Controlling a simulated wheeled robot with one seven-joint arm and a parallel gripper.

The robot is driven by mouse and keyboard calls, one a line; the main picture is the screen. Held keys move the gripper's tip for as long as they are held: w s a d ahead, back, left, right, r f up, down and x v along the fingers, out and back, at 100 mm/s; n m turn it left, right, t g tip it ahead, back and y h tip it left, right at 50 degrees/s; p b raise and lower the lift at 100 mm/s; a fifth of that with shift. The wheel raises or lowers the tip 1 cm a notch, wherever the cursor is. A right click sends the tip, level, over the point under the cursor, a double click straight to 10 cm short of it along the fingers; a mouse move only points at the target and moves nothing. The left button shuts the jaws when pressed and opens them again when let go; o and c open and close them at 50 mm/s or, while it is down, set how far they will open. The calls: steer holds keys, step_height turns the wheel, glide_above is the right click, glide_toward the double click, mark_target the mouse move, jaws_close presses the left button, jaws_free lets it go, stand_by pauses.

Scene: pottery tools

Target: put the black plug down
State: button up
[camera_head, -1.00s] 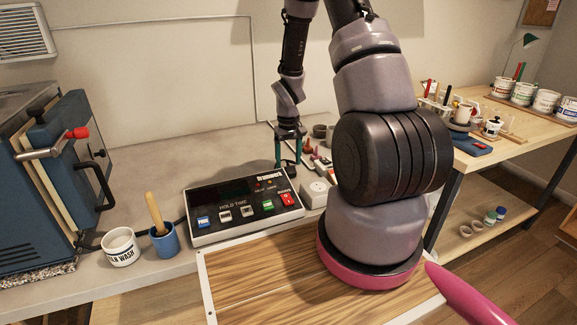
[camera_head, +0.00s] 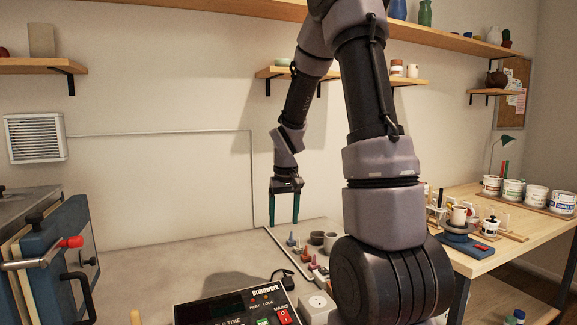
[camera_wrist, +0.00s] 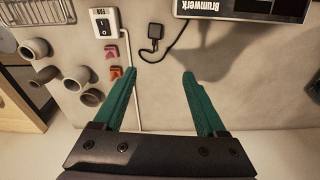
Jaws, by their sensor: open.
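The black plug (camera_head: 286,279) lies on the grey bench top behind the controller box, with its cord bent beside it. In the wrist view the plug (camera_wrist: 155,31) lies flat beyond the fingertips, apart from them. My gripper (camera_head: 284,221) hangs fingers down above the bench, clear of everything. Its two green fingers (camera_wrist: 159,74) are apart with nothing between them. The white switched socket (camera_head: 318,303) stands to the right of the plug, and it also shows in the wrist view (camera_wrist: 105,25).
The controller box (camera_head: 238,308) sits in front of the plug. The blue kiln (camera_head: 60,255) is at the left. The bench left of my gripper is clear.

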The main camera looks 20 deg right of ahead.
steer(key=s+a+r+m+t+y, duration=0.1)
steer(key=s+a+r+t, duration=0.2)
steer(key=s+r, duration=0.6)
steer(key=s+a+r+m+t+y, duration=0.1)
steer(key=s+a+r+m+t, duration=0.1)
steer(key=s+r, duration=0.8)
step_height(320, 180, up, 3)
steer(key=shift+s+a+f+t, duration=0.2)
steer(key=shift+a+t, duration=0.3)
steer(key=shift+a, duration=0.4)
